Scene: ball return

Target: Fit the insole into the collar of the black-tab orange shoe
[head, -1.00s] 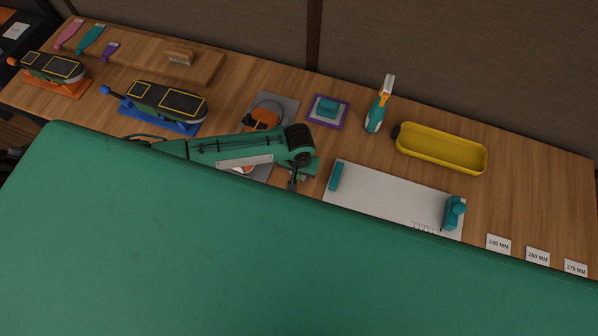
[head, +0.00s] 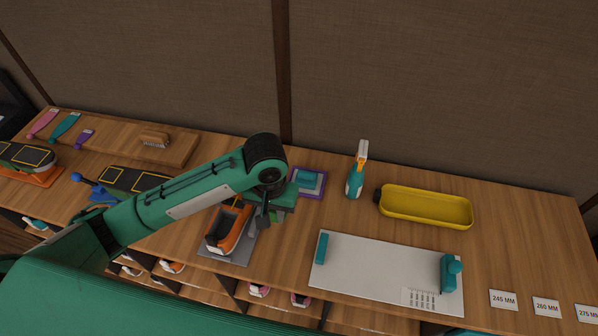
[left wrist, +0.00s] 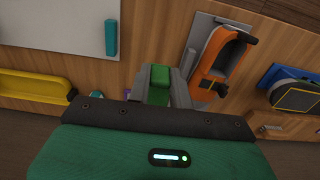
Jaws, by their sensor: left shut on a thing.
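The orange shoe (head: 232,230) sits on a grey mat (head: 242,252) in the head view, its dark collar opening facing up and partly hidden by my arm. It also shows in the left wrist view (left wrist: 212,62), right of the fingers. My left gripper (head: 268,216) is just right of the shoe and above the bench, apart from the shoe as far as I can tell. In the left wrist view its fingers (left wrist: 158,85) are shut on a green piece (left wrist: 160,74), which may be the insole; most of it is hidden. My right gripper is not in view.
A white measuring board (head: 380,272) lies to the right, with a yellow tray (head: 425,206) and a spray bottle (head: 356,172) behind it. A purple-edged pad (head: 308,181) is behind the gripper. Dark shoes on stands and a wooden rack (head: 150,150) are at left.

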